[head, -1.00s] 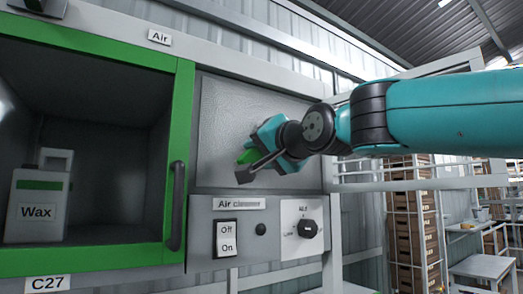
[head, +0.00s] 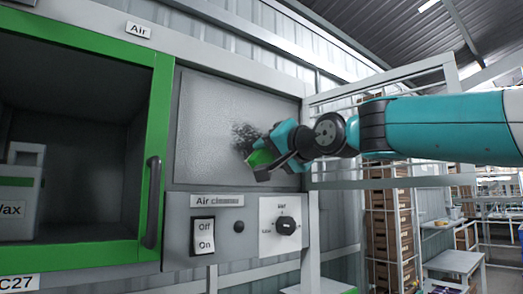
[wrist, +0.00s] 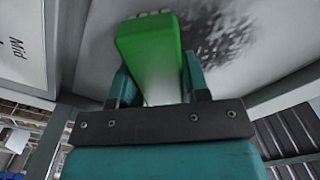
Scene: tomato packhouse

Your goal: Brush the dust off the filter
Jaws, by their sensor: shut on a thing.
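The filter (head: 207,108) is a grey, finely textured panel set upright in the cabinet front, above the "Air cleaner" label. A dark speckled dust patch (head: 243,136) lies on its right part, and in the wrist view the dust (wrist: 226,38) is right of the brush. My gripper (head: 272,150) is shut on a green brush (head: 261,158) in front of the filter's lower right. In the wrist view the green brush (wrist: 150,52) sits between both fingers, its pale bristle tips at the far end near the panel. I cannot tell whether they touch it.
Below the filter are an Off/On switch (head: 203,235) and a dial (head: 286,226). Left is a green-framed compartment (head: 157,120) with a dark handle (head: 152,203) and a white Wax container (head: 16,205) inside. Shelving with boxes (head: 385,225) stands at the right.

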